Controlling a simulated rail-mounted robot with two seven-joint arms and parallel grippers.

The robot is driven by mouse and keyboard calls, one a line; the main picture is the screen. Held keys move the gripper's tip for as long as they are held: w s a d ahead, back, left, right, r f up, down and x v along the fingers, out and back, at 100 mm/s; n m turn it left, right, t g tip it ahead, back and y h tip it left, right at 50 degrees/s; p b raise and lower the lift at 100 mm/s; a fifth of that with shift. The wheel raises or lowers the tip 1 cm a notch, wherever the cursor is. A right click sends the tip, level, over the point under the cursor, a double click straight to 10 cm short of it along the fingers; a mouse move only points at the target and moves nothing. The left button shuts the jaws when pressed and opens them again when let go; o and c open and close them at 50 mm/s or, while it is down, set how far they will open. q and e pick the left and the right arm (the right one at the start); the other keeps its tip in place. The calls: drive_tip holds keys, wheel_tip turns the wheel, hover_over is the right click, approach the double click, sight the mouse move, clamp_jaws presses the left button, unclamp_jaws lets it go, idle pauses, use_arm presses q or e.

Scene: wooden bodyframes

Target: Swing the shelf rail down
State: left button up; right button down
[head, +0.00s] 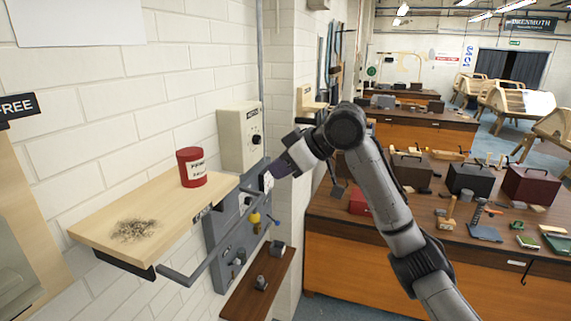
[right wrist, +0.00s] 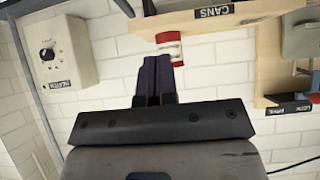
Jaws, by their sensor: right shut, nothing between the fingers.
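The wooden shelf (head: 95,225) sticks out from the white brick wall. A red can (head: 192,168) stands on it beside a patch of dark grit (head: 135,230). The grey shelf rail (head: 205,262) runs along the shelf's front side, from a bent end near the front corner back toward the wall panel. My right gripper (head: 268,180) is beside the far end of the shelf, in front of the wall panel; its fingers are shut and empty. In the right wrist view the shut fingers (right wrist: 158,75) point toward the shelf (right wrist: 205,18) labelled CANS and the red can (right wrist: 170,45). I cannot tell whether they touch the rail. My left gripper is out of view.
A lower brown shelf (head: 258,290) holds small parts. A workbench (head: 430,240) with toolboxes stands to the right.

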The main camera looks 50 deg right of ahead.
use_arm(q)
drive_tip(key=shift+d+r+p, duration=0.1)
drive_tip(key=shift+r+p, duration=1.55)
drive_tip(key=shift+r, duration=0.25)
use_arm(e)
drive_tip(key=shift+w+a+f, duration=0.35)
drive_tip(key=shift+w+f, duration=0.45)
drive_tip(key=shift+f, duration=0.55)
drive_tip(key=shift+w+a+f, duration=0.4)
drive_tip(key=shift+w+f, duration=0.4)
drive_tip(key=shift+f, duration=0.5)
drive_tip(key=shift+w+a+f, duration=0.35)
drive_tip(key=shift+w+f, duration=0.45)
drive_tip(key=shift+f, duration=0.55)
